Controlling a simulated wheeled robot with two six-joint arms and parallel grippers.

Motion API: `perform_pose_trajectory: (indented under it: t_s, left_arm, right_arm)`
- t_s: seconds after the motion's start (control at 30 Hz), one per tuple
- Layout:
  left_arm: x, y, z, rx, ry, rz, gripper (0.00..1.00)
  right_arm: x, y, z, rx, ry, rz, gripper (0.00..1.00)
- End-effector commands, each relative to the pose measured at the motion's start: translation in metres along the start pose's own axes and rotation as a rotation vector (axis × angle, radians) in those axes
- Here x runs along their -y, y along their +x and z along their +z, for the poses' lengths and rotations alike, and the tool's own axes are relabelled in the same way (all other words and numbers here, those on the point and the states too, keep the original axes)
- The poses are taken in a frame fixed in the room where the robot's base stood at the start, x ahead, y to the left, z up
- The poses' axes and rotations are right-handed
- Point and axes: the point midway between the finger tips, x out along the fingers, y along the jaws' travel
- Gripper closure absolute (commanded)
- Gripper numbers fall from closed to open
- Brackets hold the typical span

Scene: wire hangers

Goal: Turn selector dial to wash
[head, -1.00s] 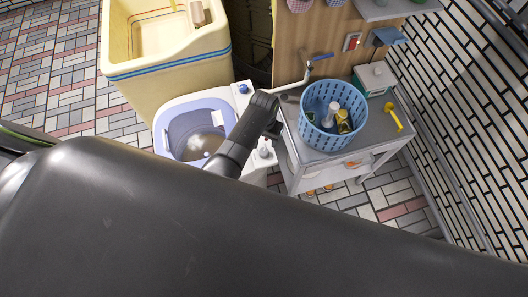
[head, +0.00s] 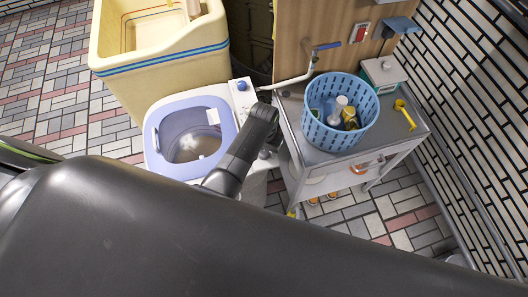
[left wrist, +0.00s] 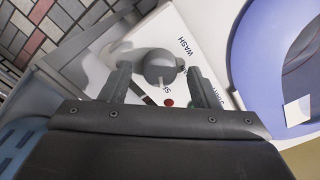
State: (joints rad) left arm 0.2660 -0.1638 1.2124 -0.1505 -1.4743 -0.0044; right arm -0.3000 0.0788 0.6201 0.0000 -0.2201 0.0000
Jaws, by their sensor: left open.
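The grey selector dial (left wrist: 158,66) sits on the white control panel (left wrist: 200,30) of the small washer, seen in the left wrist view. The word WASH is printed on the panel beside the dial, toward the upper right. A pale mark on the dial faces down the picture, away from WASH. My left gripper (left wrist: 158,72) is open, with one finger on each side of the dial. I cannot tell whether the fingers touch it. In the head view the left gripper (head: 267,138) is over the washer's panel side and hides much of it. My right gripper is not in view.
The washer's open blue-rimmed tub (head: 152,130) is left of the gripper. A blue basket (head: 340,125) with bottles stands on a grey table (head: 395,130) to the right. A cream sink (head: 160,65) is behind. A red mark (left wrist: 168,102) and partly hidden lettering are on the panel.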

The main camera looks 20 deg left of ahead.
Motion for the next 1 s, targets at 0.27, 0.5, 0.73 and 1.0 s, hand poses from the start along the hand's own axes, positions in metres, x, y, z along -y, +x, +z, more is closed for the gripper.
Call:
perform_pose_trajectory:
  t_s: [0.27, 0.5, 0.73, 1.0]
  left_arm:
    - [-0.0001, 0.0022, 0.0001, 0.000, 0.000, 0.000, 0.44]
    - [-0.0001, 0.0023, 0.0001, 0.000, 0.000, 0.000, 0.69]
    - [-0.0001, 0.0023, 0.0001, 0.000, -0.001, 0.000, 0.89]
    - [0.0001, 0.0009, 0.0001, 0.000, -0.054, 0.000, 0.89]
  right_arm:
    - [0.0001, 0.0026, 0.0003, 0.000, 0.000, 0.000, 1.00]
    - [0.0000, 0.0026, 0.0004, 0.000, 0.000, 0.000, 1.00]
    - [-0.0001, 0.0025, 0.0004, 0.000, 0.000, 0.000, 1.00]
    - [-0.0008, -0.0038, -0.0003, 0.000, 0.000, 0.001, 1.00]
